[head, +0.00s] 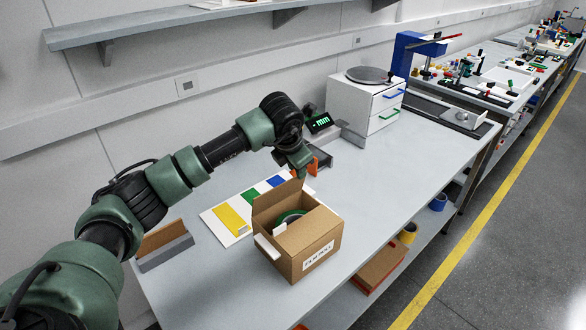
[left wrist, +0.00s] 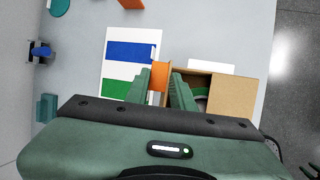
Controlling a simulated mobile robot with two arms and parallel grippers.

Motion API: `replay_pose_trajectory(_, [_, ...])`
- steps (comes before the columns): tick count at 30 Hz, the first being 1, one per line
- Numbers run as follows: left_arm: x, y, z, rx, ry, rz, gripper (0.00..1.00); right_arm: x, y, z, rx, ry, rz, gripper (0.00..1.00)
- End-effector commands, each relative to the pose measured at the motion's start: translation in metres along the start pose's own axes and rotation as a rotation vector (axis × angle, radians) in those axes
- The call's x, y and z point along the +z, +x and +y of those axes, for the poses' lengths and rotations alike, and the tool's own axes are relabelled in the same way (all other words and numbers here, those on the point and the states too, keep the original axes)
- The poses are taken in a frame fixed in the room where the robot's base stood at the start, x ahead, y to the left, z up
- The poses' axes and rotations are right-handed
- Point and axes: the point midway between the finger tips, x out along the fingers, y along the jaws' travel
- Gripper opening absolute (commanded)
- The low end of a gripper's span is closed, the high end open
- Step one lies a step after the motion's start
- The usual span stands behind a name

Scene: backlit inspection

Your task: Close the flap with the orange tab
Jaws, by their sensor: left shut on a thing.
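A cardboard box (head: 312,243) stands on the bench with its top open and a green ring-shaped item (head: 291,216) inside. One flap (head: 276,200) stands upright at the back, and a white tab (head: 267,248) shows on the left side. My left gripper (head: 303,176) is at the box's far edge, pointing down. In the left wrist view its fingers (left wrist: 161,88) are shut on the orange tab (left wrist: 160,75), beside the open box (left wrist: 232,95). The fingers hide part of the tab and flap.
A white card with yellow, green and blue patches (head: 232,219) lies left of the box. A grey holder (head: 165,251) stands near the bench's left edge. A white drawer unit (head: 362,108) and a small display (head: 320,123) stand behind. The bench right of the box is clear.

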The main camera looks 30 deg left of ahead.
Motion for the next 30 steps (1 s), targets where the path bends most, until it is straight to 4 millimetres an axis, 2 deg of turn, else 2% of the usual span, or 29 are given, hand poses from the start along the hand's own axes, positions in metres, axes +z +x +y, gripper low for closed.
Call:
replay_pose_trajectory(15, [0.0004,-0.0004,-0.0028,0.022,0.009,0.001,0.0,0.0004,0.0028,-0.0006,-0.001,0.0,0.0,0.36])
replay_pose_trajectory(16, [0.0004,-0.0004,-0.0028,0.022,0.009,0.001,0.27,0.0004,0.0028,-0.0007,-0.001,0.0,0.0,0.36])
replay_pose_trajectory(18, [0.0004,-0.0004,-0.0028,0.021,0.009,0.001,0.44,0.0004,0.0028,-0.001,-0.001,0.0,0.0,0.36])
replay_pose_trajectory(30, [0.0006,-0.0057,-0.0025,0.022,0.009,-0.001,0.44,0.0003,0.0061,-0.0026,-0.003,0.001,0.0,0.36])
